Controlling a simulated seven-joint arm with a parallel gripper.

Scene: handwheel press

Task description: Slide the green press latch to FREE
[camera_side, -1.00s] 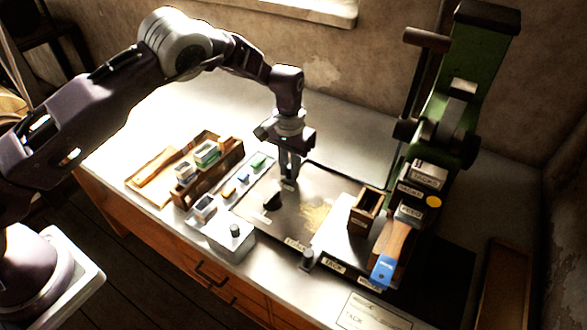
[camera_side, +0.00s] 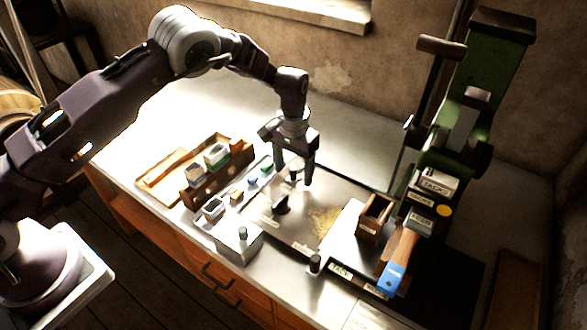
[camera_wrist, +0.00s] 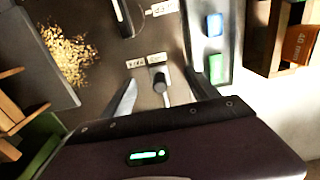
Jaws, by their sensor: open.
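My gripper (camera_side: 293,177) is above the dark plate on the bench, pointing down, with its fingers apart. In the wrist view, my gripper (camera_wrist: 160,82) has one finger on each side of a small knob with a pale round top (camera_wrist: 159,78). I cannot tell whether either finger touches it. A white label (camera_wrist: 146,60) lies beside the knob, its letters too blurred to read surely. The green press (camera_side: 490,70) stands at the right of the side view. I see no clearly green latch; whether this knob is the press latch I cannot tell.
A black handle (camera_side: 282,205) stands on the plate (camera_side: 325,200) near my gripper and shows in the wrist view (camera_wrist: 122,16). A tray with small coloured blocks (camera_side: 252,182) lies left. A wooden box (camera_side: 374,218) and a blue-ended block (camera_side: 391,278) are right.

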